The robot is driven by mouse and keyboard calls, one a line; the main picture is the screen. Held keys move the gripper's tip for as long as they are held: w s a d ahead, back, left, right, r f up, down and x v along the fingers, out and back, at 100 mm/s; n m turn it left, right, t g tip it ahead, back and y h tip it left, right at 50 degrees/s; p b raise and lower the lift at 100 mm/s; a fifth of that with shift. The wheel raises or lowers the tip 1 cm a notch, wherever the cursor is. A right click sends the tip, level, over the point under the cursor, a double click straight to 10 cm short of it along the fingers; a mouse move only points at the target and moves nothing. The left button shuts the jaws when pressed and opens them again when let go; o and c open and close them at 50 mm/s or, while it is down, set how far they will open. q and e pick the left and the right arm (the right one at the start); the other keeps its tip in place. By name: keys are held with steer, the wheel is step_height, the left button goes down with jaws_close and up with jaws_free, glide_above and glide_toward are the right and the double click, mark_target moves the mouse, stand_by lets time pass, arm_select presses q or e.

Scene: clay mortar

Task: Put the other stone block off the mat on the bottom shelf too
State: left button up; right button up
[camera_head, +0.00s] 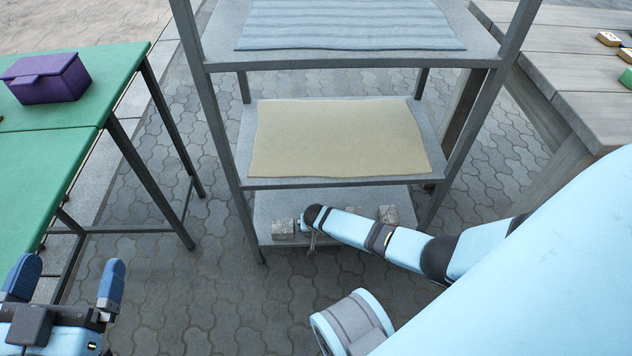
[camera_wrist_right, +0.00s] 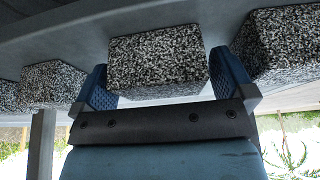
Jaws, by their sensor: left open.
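The grey shelf unit has a bottom shelf (camera_head: 335,199). Speckled stone blocks stand on it, one at the left (camera_head: 283,228) and one at the right (camera_head: 388,215). My right gripper (camera_head: 312,240) is low at the front of this shelf, mostly hidden by my arm. In the right wrist view a stone block (camera_wrist_right: 158,58) is between the right gripper's fingers (camera_wrist_right: 163,80); whether they press on it is unclear. Another block (camera_wrist_right: 280,40) is beside the right finger, and one (camera_wrist_right: 52,85) is to the left. My left gripper (camera_head: 62,290) is open and empty at lower left.
A bare beige mat (camera_head: 335,136) lies on the middle shelf and a blue striped mat (camera_head: 350,25) on the upper one. A green table (camera_head: 60,145) with a purple box (camera_head: 46,78) stands left. A wooden table (camera_head: 570,75) stands right. Paving between is clear.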

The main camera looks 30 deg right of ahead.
steer(key=shift+p+v, duration=1)
steer(key=shift+v, duration=0.35)
arm_select(q)
steer(key=s+n+p, duration=0.1)
steer(key=p, duration=0.1)
steer(key=s+d+r+n+g+p, duration=0.1)
steer(key=n, duration=0.1)
steer(key=s+n+p, duration=0.1)
steer(key=p, duration=0.1)
steer(key=shift+d+r+y+p, duration=0.15)
steer(key=shift+d+y+p, duration=0.15)
steer(key=shift+d+y, duration=0.1)
arm_select(e)
steer(key=v, duration=0.9)
steer(key=shift+r, duration=0.35)
